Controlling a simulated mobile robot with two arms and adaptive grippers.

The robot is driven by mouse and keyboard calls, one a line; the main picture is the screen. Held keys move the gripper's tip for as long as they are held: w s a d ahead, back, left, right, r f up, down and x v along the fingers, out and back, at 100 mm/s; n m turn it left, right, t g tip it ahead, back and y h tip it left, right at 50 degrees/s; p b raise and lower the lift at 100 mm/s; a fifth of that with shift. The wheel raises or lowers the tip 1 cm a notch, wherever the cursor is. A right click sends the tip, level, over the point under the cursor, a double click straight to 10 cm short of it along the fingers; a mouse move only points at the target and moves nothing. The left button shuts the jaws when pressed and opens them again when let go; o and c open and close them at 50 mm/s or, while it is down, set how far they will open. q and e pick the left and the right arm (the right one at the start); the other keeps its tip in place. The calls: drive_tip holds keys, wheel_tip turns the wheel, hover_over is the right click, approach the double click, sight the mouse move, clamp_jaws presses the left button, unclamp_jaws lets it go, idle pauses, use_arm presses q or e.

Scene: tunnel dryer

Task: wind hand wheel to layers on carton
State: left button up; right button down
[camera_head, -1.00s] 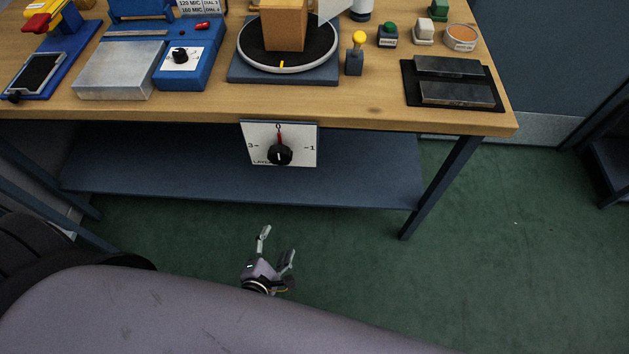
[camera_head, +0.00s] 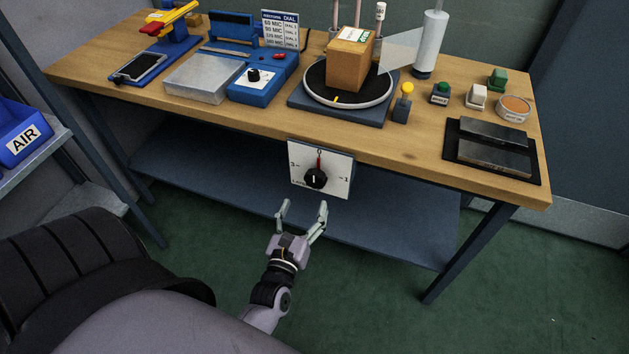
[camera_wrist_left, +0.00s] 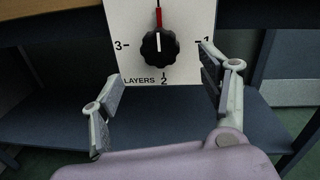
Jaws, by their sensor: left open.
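The hand wheel is a black knob (camera_head: 316,177) on a white dial plate (camera_head: 337,176) under the table's front edge. In the left wrist view the knob (camera_wrist_left: 158,47) has a white mark pointing up, in line with a red pointer (camera_wrist_left: 158,17). The plate reads LAYERS, with 3 at left, 2 below and 1 at right. A brown carton (camera_head: 348,66) with a label on top sits on the round turntable (camera_head: 371,102). My left gripper (camera_head: 303,210) is open and empty, below and in front of the knob, apart from it. My right gripper is not in view.
The wooden table (camera_head: 240,117) carries a blue sealer (camera_head: 262,92), a metal block (camera_head: 203,77), a film roll (camera_head: 430,45), small stamps and a black pad (camera_head: 492,151). A blue lower shelf (camera_head: 400,228) lies behind my gripper. A blue AIR bin (camera_head: 22,134) stands at left.

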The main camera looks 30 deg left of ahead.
sight(315, 182)
use_arm(q)
drive_tip(key=x, duration=0.9)
drive_tip(key=shift+c, duration=0.4)
drive_tip(key=c, duration=1.1)
